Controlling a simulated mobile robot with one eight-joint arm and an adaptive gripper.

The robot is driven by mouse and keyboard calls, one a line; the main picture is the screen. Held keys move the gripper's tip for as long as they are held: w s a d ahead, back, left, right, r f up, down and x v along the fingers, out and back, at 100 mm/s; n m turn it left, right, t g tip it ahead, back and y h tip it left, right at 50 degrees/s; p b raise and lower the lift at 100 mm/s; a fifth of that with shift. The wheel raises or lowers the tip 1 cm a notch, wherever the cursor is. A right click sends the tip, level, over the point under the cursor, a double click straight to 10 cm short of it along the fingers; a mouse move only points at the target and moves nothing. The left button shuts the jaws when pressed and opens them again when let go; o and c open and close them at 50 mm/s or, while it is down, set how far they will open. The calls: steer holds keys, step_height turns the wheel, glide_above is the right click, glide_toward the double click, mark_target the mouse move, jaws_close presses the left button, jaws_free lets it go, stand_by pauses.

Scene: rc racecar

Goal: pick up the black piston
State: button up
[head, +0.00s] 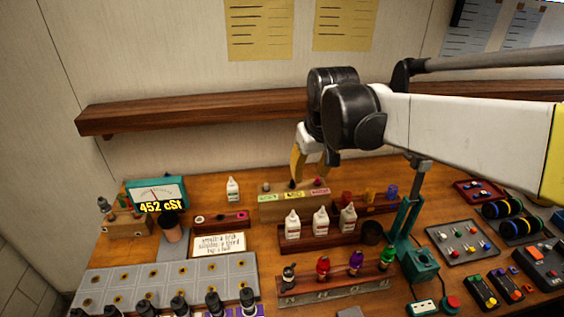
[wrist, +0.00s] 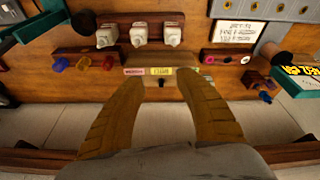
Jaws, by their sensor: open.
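A wooden block (head: 275,213) with green, yellow and pink labels stands in the middle of the bench, below the shelf. On its top are a grey piece (head: 266,187), a black piston (head: 292,183) and a red piece (head: 317,181). My gripper (head: 308,176) is over the block, pointing down with its yellow-brown fingers spread. In the wrist view, the black piston (wrist: 162,83) shows small and dark in the gap between the open fingers (wrist: 160,76). Nothing is held. The fingers hide parts of the block's two ends in that view.
White bottles (head: 321,222) stand in a rack in front of the block. A wooden shelf (head: 200,110) runs along the wall behind my gripper. Coloured pieces (head: 369,194) sit on a rack to the right, near a green stand (head: 410,225). A viscosity meter (head: 156,192) is at left.

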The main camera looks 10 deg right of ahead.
steer(key=w+g+p, duration=0.1)
steer(key=w+p, duration=0.2)
steer(key=w, duration=0.4)
steer(key=n+g+p, duration=0.1)
steer(key=g+p, duration=0.2)
steer(key=p, duration=0.1)
glide_above(292, 181)
step_height(292, 181, down, 6)
step_height(292, 181, down, 6)
steer(key=shift+s+a+f+b, duration=0.1)
steer(key=shift+s+f+b, duration=0.05)
steer(key=shift+b, duration=0.4)
steer(key=shift+f+b, duration=0.35)
steer(key=shift+f, duration=2.4)
jaws_close()
